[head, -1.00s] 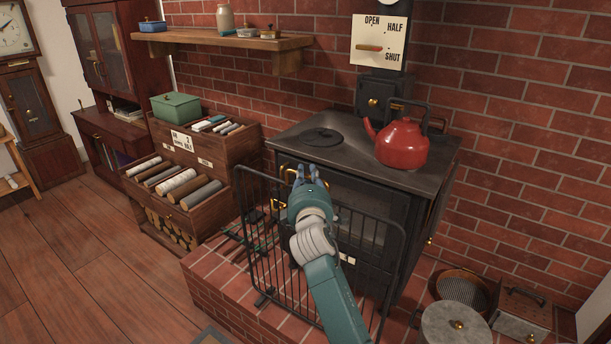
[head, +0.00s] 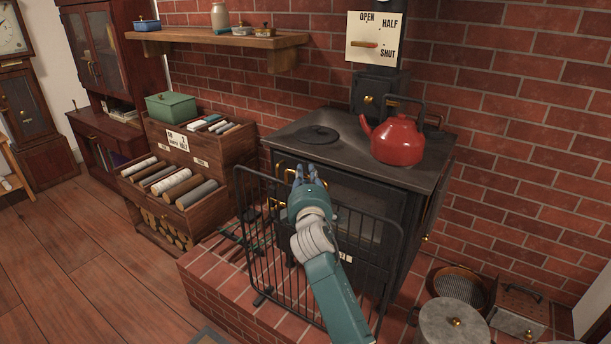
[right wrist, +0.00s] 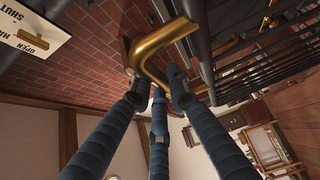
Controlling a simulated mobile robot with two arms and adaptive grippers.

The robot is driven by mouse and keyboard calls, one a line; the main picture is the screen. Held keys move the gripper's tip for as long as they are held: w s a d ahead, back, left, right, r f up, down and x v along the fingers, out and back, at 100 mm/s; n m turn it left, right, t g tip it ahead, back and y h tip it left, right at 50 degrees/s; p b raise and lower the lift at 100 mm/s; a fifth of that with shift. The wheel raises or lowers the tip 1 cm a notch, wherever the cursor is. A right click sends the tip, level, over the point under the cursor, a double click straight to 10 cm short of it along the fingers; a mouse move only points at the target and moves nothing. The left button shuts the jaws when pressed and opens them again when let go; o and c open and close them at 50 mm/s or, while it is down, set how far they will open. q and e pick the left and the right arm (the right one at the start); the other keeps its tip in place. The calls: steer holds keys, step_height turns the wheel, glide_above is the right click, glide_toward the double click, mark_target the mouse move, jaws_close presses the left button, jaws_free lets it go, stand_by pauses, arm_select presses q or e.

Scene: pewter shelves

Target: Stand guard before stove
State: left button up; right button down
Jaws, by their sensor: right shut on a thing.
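The guard (head: 250,222) is a black wire-barred panel. It stands upright on the raised brick hearth (head: 205,290), in front of the black stove (head: 300,150). My right gripper (head: 306,172) is at the guard's top edge, before the stove front. In the right wrist view its blue fingers (right wrist: 158,88) are closed around a bent brass handle (right wrist: 165,72), apparently the guard's. The guard's black bars (right wrist: 270,62) show beside it there. My right arm hides part of the guard's middle. My left gripper is not in view.
A red kettle (head: 398,141) sits on the stove top. A wooden rack of rolls (head: 200,155) stands left of the hearth. A lidded pot (head: 453,325) and other metal vessels are at the lower right. The wooden floor (head: 75,250) at left is clear.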

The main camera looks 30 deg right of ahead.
steer(key=shift+r, duration=0.8)
steer(key=c, duration=1.6)
jaws_free()
steer(key=shift+s+a, duration=0.1)
steer(key=shift+a+f, duration=0.1)
steer(key=shift+f, duration=0.1)
step_height(320, 180, down, 2)
steer(key=shift+s, duration=0.1)
steer(key=shift+s+a+r, duration=0.15)
steer(key=shift+s+r, duration=0.05)
steer(key=shift+s, duration=0.05)
steer(key=v, duration=0.7)
steer(key=r+v, duration=0.1)
steer(key=v, duration=0.3)
steer(key=shift+s+a+r, duration=0.1)
steer(key=shift+s+a, duration=0.05)
